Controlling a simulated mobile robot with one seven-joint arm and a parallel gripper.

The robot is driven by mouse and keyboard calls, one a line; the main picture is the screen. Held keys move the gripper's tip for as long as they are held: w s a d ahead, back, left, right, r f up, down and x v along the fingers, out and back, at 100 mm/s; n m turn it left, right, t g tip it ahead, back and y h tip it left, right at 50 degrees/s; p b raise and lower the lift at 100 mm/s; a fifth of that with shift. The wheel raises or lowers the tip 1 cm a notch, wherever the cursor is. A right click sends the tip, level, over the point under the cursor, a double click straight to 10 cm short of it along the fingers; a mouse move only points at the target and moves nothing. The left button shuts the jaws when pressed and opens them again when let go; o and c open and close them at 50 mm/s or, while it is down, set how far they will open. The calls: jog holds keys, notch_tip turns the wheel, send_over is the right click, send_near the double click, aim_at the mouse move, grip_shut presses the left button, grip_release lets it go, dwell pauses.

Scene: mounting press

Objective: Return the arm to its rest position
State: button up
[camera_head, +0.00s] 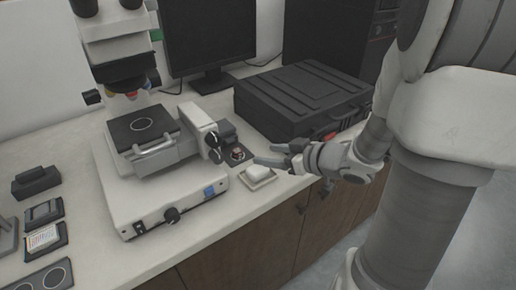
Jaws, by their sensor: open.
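My arm (425,190) comes in from the right side of the head view and bends down toward the bench. My gripper (265,155) is open and points left over the front part of the bench. No object shows between its fingers. The fingers are just above and behind a small white block on a shallow dish (259,180). Whether they touch anything below cannot be told. A small dark holder with a reddish round piece (238,155) sits just left of the fingertips.
A microscope (150,160) with a square stage stands to the left. A black case (300,95) lies behind my gripper, close to it. A monitor (210,35) and dark computer tower (340,35) stand at the back. Small dark trays (45,238) lie at left. Wooden cabinets (265,240) are below.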

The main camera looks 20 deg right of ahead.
jog(key=shift+s+d+r, duration=0.2)
jog(key=shift+s, duration=0.15)
